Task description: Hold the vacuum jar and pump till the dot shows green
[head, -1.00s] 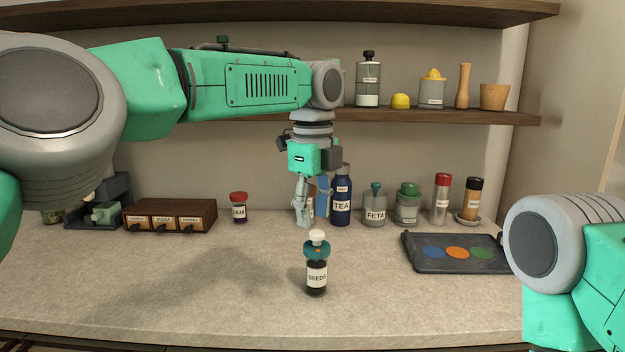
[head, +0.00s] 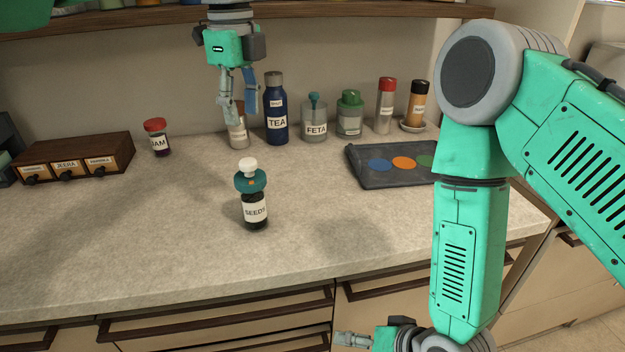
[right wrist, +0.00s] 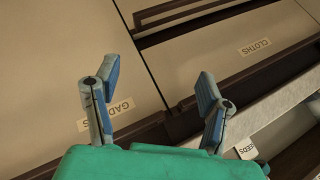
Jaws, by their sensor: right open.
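The vacuum jar (head: 254,212), labelled SEEDS, stands upright on the counter with dark contents. It has a teal lid (head: 250,181) and a white pump knob (head: 248,165). A small orange dot (head: 251,184) shows on the lid's front. My left gripper (head: 240,115) points down behind the jar, apart from it, its fingers spread near the tea bottle. My right gripper (head: 345,340) is low at the bottom edge in the head view, below the counter top. In the right wrist view it (right wrist: 155,88) is open and empty before the drawer fronts.
The tea bottle (head: 276,110), feta jar (head: 314,122) and other containers line the back. A dark tray (head: 365,178) with coloured discs lies right. A jam jar (head: 157,138) and small drawer box (head: 110,150) stand left. Counter around the vacuum jar is clear.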

